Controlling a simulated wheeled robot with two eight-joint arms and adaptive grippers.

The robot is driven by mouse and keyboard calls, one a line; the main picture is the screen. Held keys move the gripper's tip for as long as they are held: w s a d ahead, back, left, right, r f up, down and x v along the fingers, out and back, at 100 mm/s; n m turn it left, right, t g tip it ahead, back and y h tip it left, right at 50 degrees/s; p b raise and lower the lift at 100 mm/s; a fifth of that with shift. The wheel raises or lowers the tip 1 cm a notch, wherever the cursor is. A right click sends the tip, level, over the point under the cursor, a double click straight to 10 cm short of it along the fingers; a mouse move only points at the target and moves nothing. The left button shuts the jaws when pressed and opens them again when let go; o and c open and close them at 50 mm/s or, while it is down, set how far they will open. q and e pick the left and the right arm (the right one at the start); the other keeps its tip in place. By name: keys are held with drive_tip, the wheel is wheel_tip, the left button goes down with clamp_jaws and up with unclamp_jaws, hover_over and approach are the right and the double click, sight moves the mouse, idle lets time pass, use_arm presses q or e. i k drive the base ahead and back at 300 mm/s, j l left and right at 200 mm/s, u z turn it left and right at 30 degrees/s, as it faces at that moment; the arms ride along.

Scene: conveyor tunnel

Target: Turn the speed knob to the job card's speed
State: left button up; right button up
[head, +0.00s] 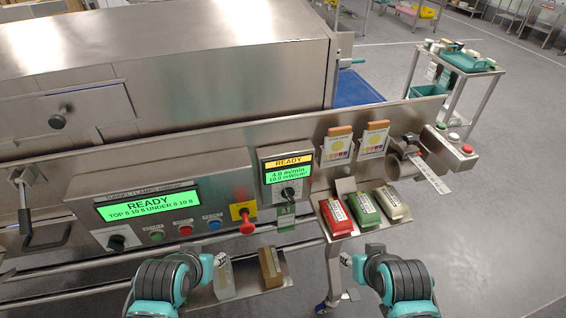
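A small black knob (288,192) sits below the green speed display (289,174), which reads READY, 4.0 m/min and a second line near 10.0. The knob's pointer mark is too small to read. My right gripper (346,259) is below the red-green-white packs. Their fingers are not clear.
The lamp panel (148,206) has another black knob (117,242), coloured buttons and a red plunger (246,222). A tray (338,228) holds red, green and white packs. A lower shelf (270,285) holds two blocks.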

sight(288, 193)
drive_tip(key=j+z, duration=0.4)
drive_tip(key=k+j+z, duration=0.15)
drive_tip(key=z, duration=0.3)
drive_tip(key=k+j+z, duration=0.15)
drive_tip(key=j+z, duration=0.25)
